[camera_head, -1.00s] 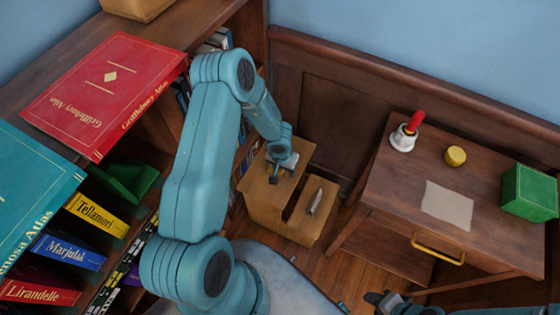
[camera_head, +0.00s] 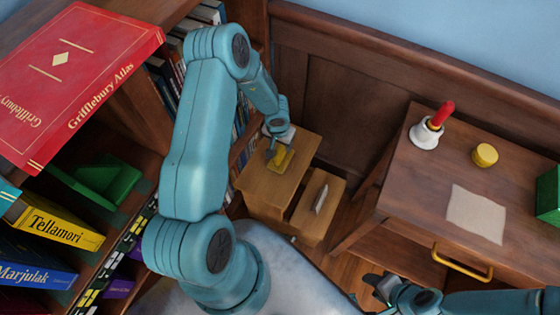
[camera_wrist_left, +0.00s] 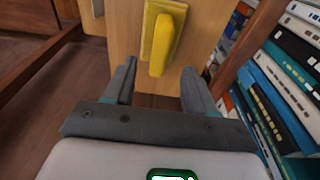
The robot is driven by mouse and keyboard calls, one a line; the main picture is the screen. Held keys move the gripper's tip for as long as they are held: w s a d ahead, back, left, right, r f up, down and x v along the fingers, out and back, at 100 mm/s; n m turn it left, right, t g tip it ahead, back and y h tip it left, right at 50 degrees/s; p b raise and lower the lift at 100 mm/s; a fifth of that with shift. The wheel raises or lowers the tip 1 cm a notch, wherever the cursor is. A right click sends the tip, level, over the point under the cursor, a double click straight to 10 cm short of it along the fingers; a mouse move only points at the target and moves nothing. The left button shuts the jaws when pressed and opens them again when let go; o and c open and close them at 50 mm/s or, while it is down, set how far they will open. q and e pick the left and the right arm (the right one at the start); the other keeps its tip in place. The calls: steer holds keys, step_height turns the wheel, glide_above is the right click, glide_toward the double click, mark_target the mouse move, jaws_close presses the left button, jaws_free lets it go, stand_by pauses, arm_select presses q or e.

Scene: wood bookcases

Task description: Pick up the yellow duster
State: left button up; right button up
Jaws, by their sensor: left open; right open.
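The yellow duster (camera_head: 281,160) lies on the upper step of a small wooden step stool (camera_head: 262,186). In the left wrist view the duster (camera_wrist_left: 162,40) shows as a yellow block with a raised grip, beyond and roughly between my fingertips. My left gripper (camera_head: 275,143) is open and empty beside the duster; its two dark fingers also show in the left wrist view (camera_wrist_left: 160,75), apart from the duster. My right gripper (camera_head: 378,288) is open and empty at the bottom, near the desk, far from the duster.
A grey-white object (camera_head: 321,199) lies on the stool's lower step. The bookcase (camera_head: 150,90) with books stands close on the left.

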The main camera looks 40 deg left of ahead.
mark_target(281, 150)
arm_select(q)
steer(key=f, duration=0.1)
steer(key=w+f+b, duration=0.1)
steer(key=f, duration=0.1)
steer(key=shift+f, duration=0.1)
steer(key=shift+s+a+b, duration=0.1)
steer(key=shift+s+b, duration=0.15)
steer(key=shift+b, duration=0.35)
step_height(281, 150, down, 5)
steer(key=b, duration=0.8)
steer(key=shift+w, duration=0.1)
steer(key=shift+w+b, duration=0.15)
steer(key=shift+b, duration=0.2)
arm_select(e)
step_height(281, 150, down, 12)
steer(key=shift+w+d+f, duration=0.15)
steer(key=shift+w+f, duration=0.05)
arm_select(q)
steer(key=shift+p, duration=0.3)
arm_select(e)
steer(key=shift+r, duration=0.2)
arm_select(q)
jaws_close()
